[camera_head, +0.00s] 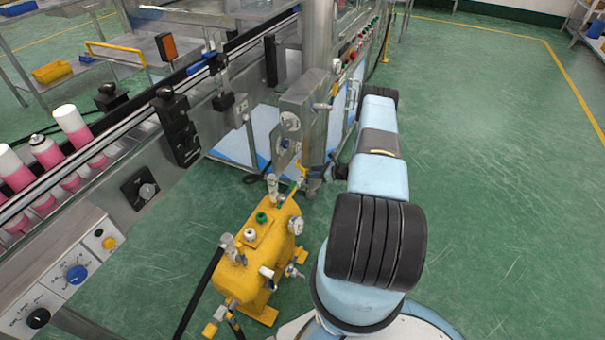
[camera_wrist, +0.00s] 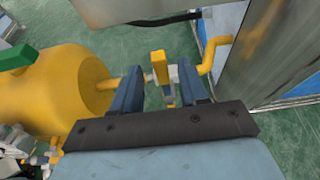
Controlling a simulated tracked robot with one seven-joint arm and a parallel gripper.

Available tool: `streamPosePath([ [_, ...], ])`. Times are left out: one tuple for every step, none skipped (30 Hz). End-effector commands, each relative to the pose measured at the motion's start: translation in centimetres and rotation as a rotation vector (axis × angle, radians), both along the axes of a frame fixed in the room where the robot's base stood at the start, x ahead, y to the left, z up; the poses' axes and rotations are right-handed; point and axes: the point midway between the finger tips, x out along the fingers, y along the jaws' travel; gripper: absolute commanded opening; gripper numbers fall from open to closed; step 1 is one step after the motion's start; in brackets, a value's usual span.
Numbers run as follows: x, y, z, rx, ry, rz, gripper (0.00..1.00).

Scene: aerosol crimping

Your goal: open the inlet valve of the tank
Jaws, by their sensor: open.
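The yellow tank (camera_head: 258,262) stands on the floor beside the machine, with a round gauge (camera_head: 297,225) and several fittings. In the wrist view, the tank (camera_wrist: 60,85) fills the left side. A pipe runs right from its end to a small valve with a yellow handle (camera_wrist: 161,68), then to a bent yellow pipe (camera_wrist: 220,52). My gripper (camera_wrist: 160,78) is open, one blue finger on each side of the handle. I cannot tell whether either finger touches it. In the head view, my gripper (camera_head: 314,171) is by the machine's grey column, above the tank's far end.
The grey machine cabinet (camera_wrist: 290,45) is close on the right in the wrist view. The conveyor (camera_head: 120,150) carries pink and white cans (camera_head: 72,128) at the left. A black hose (camera_head: 200,290) leaves the tank's near end. Green floor at right is clear.

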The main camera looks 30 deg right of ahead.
Motion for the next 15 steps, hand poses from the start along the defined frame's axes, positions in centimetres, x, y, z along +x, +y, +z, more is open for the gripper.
streamPosePath([
  [0.7,0.6,-0.4,0.000,0.000,0.002,0.44],
  [1.1,0.9,-0.6,-0.001,-0.001,0.002,0.44],
  [1.5,1.3,-0.8,-0.001,-0.001,0.003,0.44],
  [1.8,1.5,-1.0,0.000,0.000,0.002,0.44],
  [2.1,1.8,-1.2,0.001,0.000,0.002,0.44],
  [2.5,2.0,-1.4,0.001,-0.001,0.001,0.44],
  [2.8,2.2,-1.5,0.001,-0.001,0.001,0.44],
  [3.0,2.4,-1.6,0.001,-0.001,0.001,0.44],
  [3.3,2.6,-1.7,0.000,-0.001,0.000,0.44],
  [3.5,2.7,-1.8,0.000,-0.001,0.000,0.44],
  [3.7,2.8,-1.9,0.000,-0.001,0.000,0.44],
  [3.8,3.0,-2.0,-0.001,-0.001,0.000,0.44],
  [3.9,3.0,-2.1,0.000,0.000,0.000,0.44],
  [4.0,3.1,-2.1,0.000,0.000,0.001,0.44],
  [4.1,3.2,-2.2,0.000,0.000,0.001,0.44],
])
